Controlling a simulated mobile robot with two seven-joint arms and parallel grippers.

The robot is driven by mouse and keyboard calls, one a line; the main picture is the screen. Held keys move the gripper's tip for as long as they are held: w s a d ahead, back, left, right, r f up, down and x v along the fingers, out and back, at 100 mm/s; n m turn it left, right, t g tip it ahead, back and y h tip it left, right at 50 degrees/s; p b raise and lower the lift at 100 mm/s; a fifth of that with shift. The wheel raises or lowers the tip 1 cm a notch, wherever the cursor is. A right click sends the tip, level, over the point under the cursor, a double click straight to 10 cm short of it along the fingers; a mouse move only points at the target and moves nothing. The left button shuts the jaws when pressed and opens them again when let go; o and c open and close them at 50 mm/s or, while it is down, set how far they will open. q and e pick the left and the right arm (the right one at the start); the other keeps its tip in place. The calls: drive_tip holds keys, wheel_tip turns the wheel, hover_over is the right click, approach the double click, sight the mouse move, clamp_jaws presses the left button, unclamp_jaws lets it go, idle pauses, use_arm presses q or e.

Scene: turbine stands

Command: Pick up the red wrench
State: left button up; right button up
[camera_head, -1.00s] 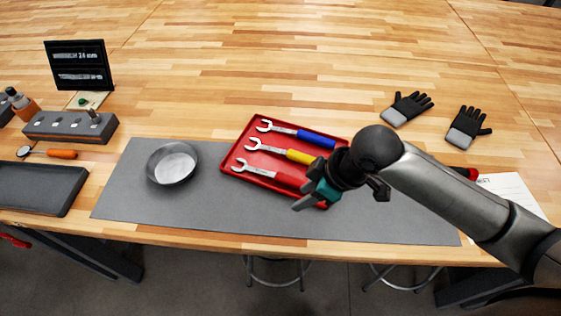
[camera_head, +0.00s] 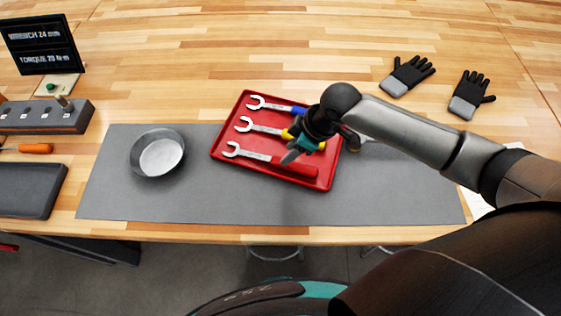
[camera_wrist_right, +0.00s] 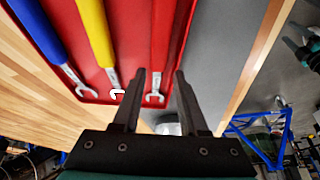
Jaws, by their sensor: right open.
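The red wrench (camera_head: 297,167) lies in the red tray (camera_head: 325,183), nearest the tray's front edge. Its silver open end points left and its red handle right. My right gripper (camera_head: 316,150) is open above the tray, over the handle side, and covers parts of the yellow and blue wrenches. In the right wrist view, the red wrench (camera_wrist_right: 161,45) shows between the two open fingertips (camera_wrist_right: 160,73), beyond them, with nothing held. My left gripper is not in view.
A yellow wrench (camera_head: 262,127) and a blue wrench (camera_head: 273,105) lie behind the red one in the tray. A round metal bowl (camera_head: 157,153) stands left on the grey mat (camera_head: 215,200). Two gloves (camera_head: 407,75) lie at the back right. The mat between bowl and tray is clear.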

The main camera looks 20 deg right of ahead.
sight(296, 167)
drive_tip(key=shift+x, duration=2.75)
drive_tip(key=shift+d, duration=0.15)
clamp_jaws()
drive_tip(key=shift+w+r, duration=0.1)
